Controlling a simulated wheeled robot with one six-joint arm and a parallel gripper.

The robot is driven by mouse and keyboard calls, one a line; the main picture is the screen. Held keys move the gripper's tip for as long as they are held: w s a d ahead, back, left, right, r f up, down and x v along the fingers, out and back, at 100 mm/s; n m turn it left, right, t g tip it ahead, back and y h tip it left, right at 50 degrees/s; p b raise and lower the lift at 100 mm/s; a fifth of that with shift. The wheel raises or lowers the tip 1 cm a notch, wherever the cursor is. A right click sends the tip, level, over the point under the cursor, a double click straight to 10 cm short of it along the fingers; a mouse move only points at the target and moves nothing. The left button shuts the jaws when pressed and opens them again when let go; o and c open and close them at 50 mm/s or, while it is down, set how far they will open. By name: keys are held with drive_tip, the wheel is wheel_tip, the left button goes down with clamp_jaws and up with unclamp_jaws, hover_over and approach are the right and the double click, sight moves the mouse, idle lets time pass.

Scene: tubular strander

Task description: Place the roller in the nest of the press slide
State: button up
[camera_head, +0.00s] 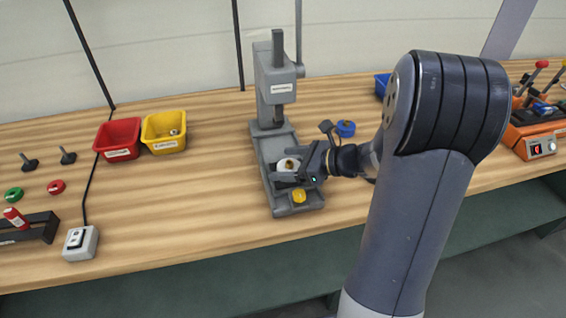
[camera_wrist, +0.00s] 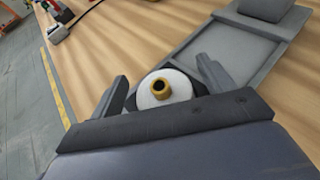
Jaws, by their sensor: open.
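The white roller (camera_head: 289,164) with a brass-coloured centre stands upright at the front part of the grey press (camera_head: 270,75), over its slide bed (camera_head: 263,150). In the wrist view, the roller (camera_wrist: 178,82) is between the two fingers of my gripper (camera_wrist: 162,68), with gaps on both sides. A dark part (camera_wrist: 201,88) shows around the roller; I cannot tell whether it is the nest or how deep the roller sits. My gripper (camera_head: 288,168) is open and reaches in from the right at the height of the roller.
A yellow round part (camera_head: 299,196) is at the front of the press base. A blue round part (camera_head: 345,128) lies right of the press. Red (camera_head: 118,140) and yellow (camera_head: 164,133) bins stand left.

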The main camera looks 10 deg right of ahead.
drive_tip(key=v, duration=1)
drive_tip(key=shift+s+d, duration=0.2)
drive_tip(key=shift+d, duration=0.1)
drive_tip(key=shift+c, duration=0.4)
